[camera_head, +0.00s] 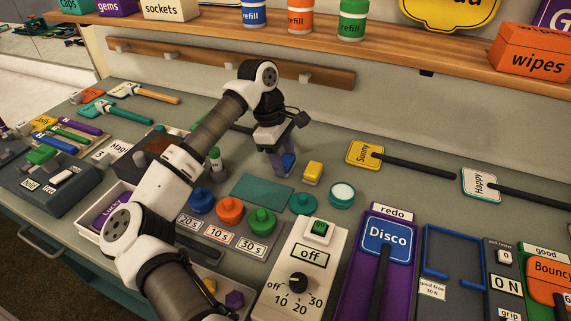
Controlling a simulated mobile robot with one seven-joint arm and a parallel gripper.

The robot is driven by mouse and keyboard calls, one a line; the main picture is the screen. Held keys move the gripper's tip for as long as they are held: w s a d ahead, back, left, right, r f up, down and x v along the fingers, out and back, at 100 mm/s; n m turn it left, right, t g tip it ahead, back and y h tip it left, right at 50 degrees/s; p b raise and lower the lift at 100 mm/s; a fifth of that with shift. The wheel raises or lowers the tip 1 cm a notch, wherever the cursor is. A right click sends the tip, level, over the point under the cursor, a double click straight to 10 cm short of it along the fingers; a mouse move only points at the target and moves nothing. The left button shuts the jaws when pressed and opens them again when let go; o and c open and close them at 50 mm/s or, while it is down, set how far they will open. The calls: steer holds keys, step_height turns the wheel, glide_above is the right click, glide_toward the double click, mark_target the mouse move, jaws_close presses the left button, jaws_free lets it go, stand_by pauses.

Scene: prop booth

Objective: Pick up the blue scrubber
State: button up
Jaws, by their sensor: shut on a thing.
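The blue scrubber (288,161) is a small blue block at the lower end of my gripper (283,166). My gripper points down and is shut on it. The fingers hide part of the scrubber. I cannot tell whether it touches the table or hangs just above it. A yellow block (312,172) of similar size sits just to the right of the gripper, apart from it.
A teal mat (262,191) lies just in front of the gripper. A teal round tin (341,195) and a teal lid (303,203) stand to its right. Blue, orange and green knobbed weights (230,211) are nearer. A shelf (330,48) runs along the back wall.

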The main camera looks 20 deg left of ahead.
steer(key=shift+c, duration=0.3)
steer(key=shift+r+b, duration=0.5)
steer(key=s+b, duration=0.2)
steer(key=s, duration=0.5)
steer(key=shift+s+a, duration=0.15)
steer(key=shift+s, duration=0.15)
step_height(320, 180, up, 14)
steer(key=b, duration=0.1)
steer(key=shift+s, duration=0.2)
